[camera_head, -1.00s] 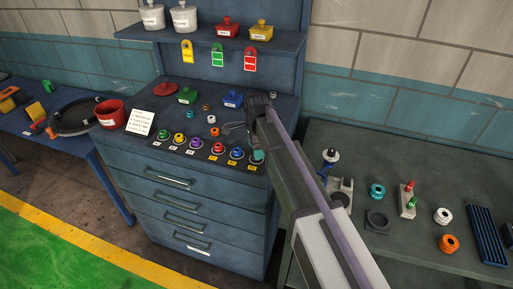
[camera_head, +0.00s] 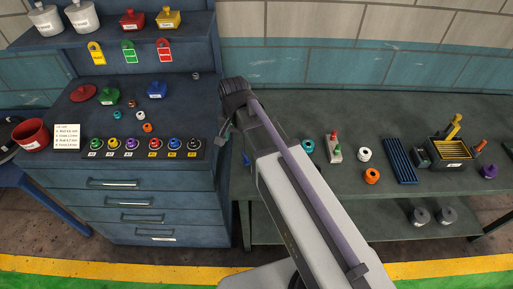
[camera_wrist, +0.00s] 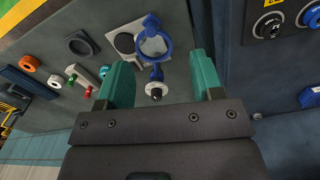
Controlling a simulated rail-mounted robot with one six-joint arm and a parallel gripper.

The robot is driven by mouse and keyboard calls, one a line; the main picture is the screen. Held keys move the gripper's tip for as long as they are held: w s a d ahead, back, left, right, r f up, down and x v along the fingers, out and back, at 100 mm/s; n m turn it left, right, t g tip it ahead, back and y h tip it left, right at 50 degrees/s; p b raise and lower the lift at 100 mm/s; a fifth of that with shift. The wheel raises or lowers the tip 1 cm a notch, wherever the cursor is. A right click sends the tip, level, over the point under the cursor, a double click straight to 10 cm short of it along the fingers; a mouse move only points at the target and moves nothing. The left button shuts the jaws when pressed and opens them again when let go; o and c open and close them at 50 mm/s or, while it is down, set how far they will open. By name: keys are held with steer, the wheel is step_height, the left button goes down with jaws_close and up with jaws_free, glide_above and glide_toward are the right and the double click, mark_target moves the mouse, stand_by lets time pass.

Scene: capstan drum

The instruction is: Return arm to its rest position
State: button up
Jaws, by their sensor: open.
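My arm reaches up from the lower middle of the head view, bent at a dark joint beside the drawer cabinet's right side. My gripper (camera_head: 226,136) shows small and partly hidden there, near the gap between cabinet and bench. In the wrist view my gripper (camera_wrist: 160,75) has its two teal fingers apart, with nothing held between them. Past the fingertips, a blue ring-shaped part (camera_wrist: 153,42) and a white-and-black knob (camera_wrist: 155,91) show at the bench, seemingly below the gripper.
The drawer cabinet (camera_head: 150,205) carries a strip of several coloured knobs (camera_head: 150,147). The green-grey bench (camera_head: 330,182) at right holds an orange ring (camera_head: 372,175), a white ring (camera_head: 365,154), a blue ribbed tray (camera_head: 399,160) and a dark box (camera_head: 450,152).

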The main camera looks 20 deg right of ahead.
steer(key=s+d+n, duration=0.5)
steer(key=s, duration=0.4)
step_height(320, 180, down, 9)
steer(key=b, duration=0.9)
steer(key=shift+d, duration=0.1)
